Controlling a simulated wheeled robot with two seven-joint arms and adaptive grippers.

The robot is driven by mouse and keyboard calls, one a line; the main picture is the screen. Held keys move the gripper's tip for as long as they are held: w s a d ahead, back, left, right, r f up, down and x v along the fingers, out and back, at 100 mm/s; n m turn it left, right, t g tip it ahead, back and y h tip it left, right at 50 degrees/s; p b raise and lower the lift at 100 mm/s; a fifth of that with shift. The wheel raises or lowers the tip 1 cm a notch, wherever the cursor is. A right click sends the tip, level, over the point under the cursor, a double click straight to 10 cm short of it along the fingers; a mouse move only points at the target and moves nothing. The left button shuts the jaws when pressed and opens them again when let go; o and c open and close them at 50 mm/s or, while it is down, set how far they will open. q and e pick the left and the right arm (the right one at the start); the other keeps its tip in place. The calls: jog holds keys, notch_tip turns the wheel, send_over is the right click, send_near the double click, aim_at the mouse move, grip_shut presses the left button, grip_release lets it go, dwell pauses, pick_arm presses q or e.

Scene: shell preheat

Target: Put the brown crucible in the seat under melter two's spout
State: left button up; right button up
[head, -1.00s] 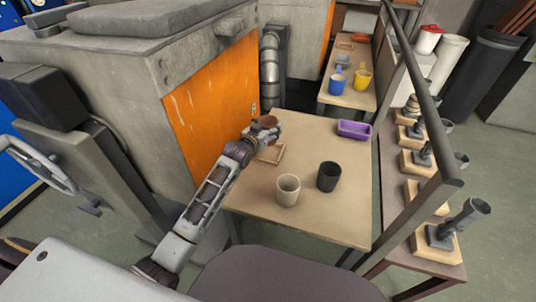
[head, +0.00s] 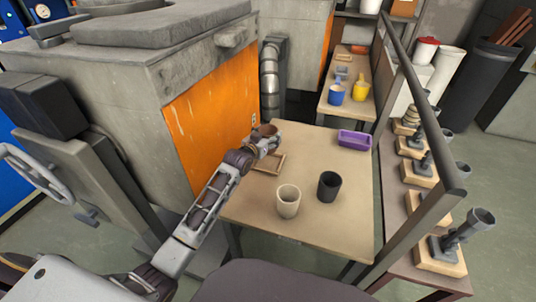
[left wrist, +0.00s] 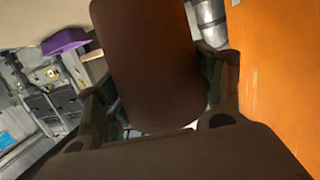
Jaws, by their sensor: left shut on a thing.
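The brown crucible (head: 266,129) is held by my left gripper (head: 268,140) above the far left part of the near table, close to the orange panel. In the left wrist view the crucible (left wrist: 145,65) fills the middle between the two fingers. My left gripper is shut on it. A wooden square frame (head: 269,163) lies on the table just below the gripper. A spout is hard to make out. The far table (head: 352,97) holds a blue cup (head: 336,94) and a yellow cup (head: 361,91). My right gripper is out of view.
A cream cup (head: 288,201) and a black cup (head: 329,186) stand on the near table (head: 250,207). A purple tray (head: 354,140) sits at its far right. The orange panel (head: 212,104) borders the left.

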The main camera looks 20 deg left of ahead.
pick_arm(q)
jog(key=shift+f+b, duration=0.3)
jog(key=shift+f, duration=1.5)
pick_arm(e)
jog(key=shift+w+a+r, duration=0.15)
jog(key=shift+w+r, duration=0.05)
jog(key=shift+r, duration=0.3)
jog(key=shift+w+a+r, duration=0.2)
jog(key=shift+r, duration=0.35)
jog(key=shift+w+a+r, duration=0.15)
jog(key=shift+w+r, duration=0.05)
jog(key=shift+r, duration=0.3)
pick_arm(q)
jog(key=shift+f, duration=0.6)
jog(key=shift+f+b, duration=0.5)
jog(key=shift+f, duration=1)
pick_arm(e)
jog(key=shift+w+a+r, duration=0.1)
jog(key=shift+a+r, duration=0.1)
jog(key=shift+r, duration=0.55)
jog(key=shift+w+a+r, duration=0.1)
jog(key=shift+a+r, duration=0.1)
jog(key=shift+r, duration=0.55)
pick_arm(q)
jog(key=shift+f, duration=0.1)
jog(key=o, duration=1.2)
jog(key=shift+o, duration=0.2)
